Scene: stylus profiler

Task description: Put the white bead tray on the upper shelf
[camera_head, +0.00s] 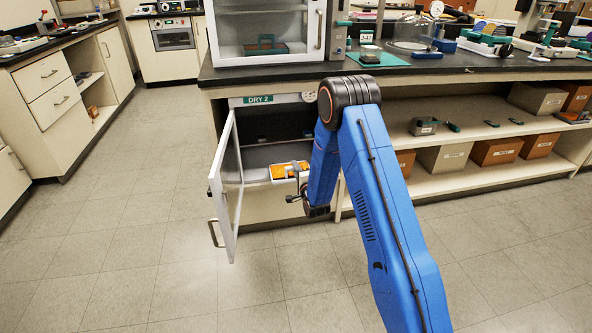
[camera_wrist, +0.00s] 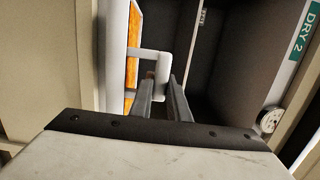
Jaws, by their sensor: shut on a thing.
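The white bead tray (camera_head: 290,179) holds orange contents and shows at the front of the open cabinet marked DRY 2. In the wrist view its white wall (camera_wrist: 117,50) stands at the left, with a white handle (camera_wrist: 162,68) sticking out. My gripper (camera_head: 296,198) is just below the tray in the head view. In the wrist view the fingers of my gripper (camera_wrist: 162,88) are shut on the handle. A grey level surface (camera_head: 256,156) shows inside the cabinet behind the tray. I cannot tell whether the tray rests on it or hangs clear. My arm hides the cabinet's right side.
The cabinet's framed door (camera_head: 239,185) stands open at the left of the tray, close to it. A black worktop (camera_head: 470,67) runs above, and an open shelf unit (camera_head: 450,178) with boxes lies to the right. The floor (camera_head: 150,220) at the left is clear.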

